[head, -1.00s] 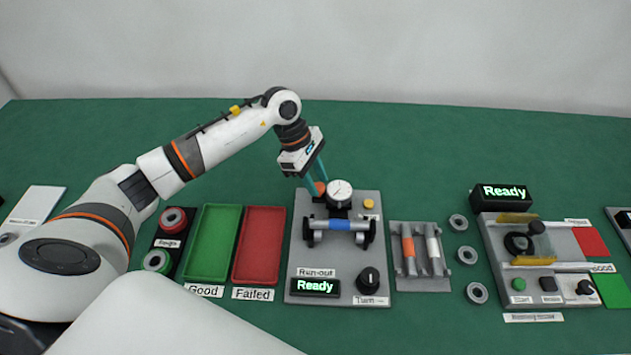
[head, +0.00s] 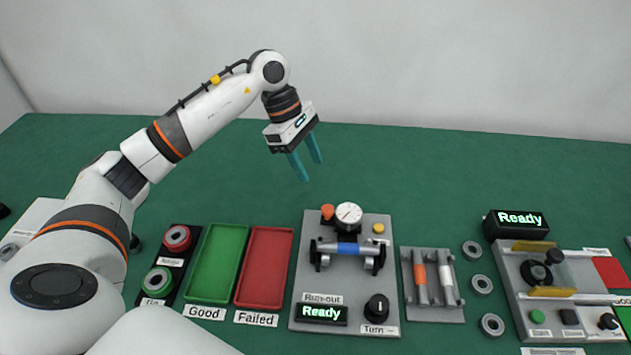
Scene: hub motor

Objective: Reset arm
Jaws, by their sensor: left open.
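My left gripper (head: 310,165) hangs in the air above the table, behind the red tray and the run-out station. Its two teal fingers are apart and nothing is between them. The run-out station (head: 301,262) is a grey plate with a dial gauge (head: 349,214), an orange knob (head: 327,211) and a yellow button (head: 378,228). A shaft with a blue middle (head: 347,249) rests across its two black supports. Its display (head: 321,313) reads Ready. My right gripper is not in view.
A green tray (head: 216,262) labelled Good and a red tray (head: 264,267) labelled Failed lie left of the station. Right of it are a grey rack (head: 434,311) with two shafts, several loose rings (head: 481,284) and another station with a Ready display (head: 518,224). The back of the table is clear.

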